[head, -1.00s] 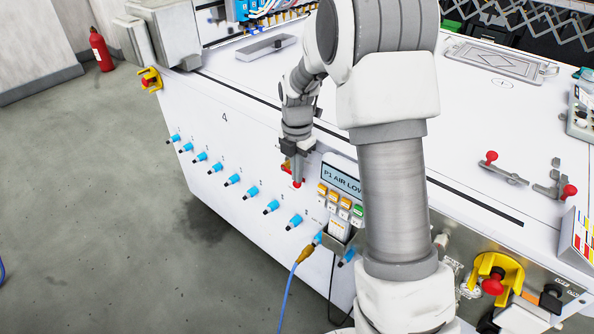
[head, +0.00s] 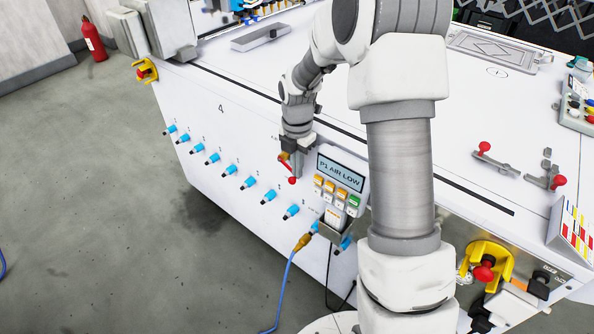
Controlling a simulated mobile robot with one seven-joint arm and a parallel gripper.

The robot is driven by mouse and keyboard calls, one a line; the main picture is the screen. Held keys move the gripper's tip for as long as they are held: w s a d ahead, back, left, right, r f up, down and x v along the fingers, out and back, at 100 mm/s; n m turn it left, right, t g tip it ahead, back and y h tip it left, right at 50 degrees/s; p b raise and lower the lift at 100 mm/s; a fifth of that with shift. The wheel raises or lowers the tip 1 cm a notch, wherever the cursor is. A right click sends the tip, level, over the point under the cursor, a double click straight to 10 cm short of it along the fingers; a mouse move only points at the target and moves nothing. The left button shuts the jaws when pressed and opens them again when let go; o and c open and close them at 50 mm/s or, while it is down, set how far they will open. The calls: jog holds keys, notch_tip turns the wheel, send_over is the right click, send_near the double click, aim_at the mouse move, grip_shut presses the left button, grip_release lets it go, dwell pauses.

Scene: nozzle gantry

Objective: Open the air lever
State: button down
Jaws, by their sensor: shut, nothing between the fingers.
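The air lever (head: 288,171) is a small red handle with a rounded red end on the white front panel, left of the display. It slants down and to the right from an orange-brass fitting. My gripper (head: 299,172) points down right beside the lever, on its right side in the picture. It is shut with nothing between its fingers. I cannot tell whether the fingers touch the lever. The hand hides part of the panel above it. The handheld display (head: 341,174) reads "P1 AIR LOW".
Several blue fittings (head: 249,183) stick out along the front panel. A blue hose (head: 287,283) hangs from a brass connector below the display. A yellow bracket with a red knob (head: 484,270) sits at the lower right. Open grey floor lies at the left.

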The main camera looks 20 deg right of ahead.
aim_at(291, 178)
notch_tip(291, 178, up, 15)
jog(key=p, duration=0.3)
jog(key=shift+r+p, duration=0.2)
jog(key=shift+p, duration=0.2)
jog(key=w+a+f+g+h, duration=0.1)
jog(key=w+a+f+g, duration=0.1)
jog(key=w+a+f, duration=0.1)
jog(key=shift+w+a+f, duration=0.2)
jog(key=shift+w+f, duration=0.1)
jog(key=shift+w, duration=0.5)
jog(key=shift+b, duration=0.3)
jog(key=f+b, duration=0.1)
jog(key=f, duration=0.3)
jog(key=s+d+f+b, duration=0.1)
jog(key=f+b, duration=0.1)
jog(key=f, duration=0.3)
jog(key=s+f+b, duration=0.1)
jog(key=f, duration=0.3)
jog(key=shift+s+d+f, duration=0.25)
jog(key=shift+d+f, duration=0.1)
jog(key=shift+d, duration=0.05)
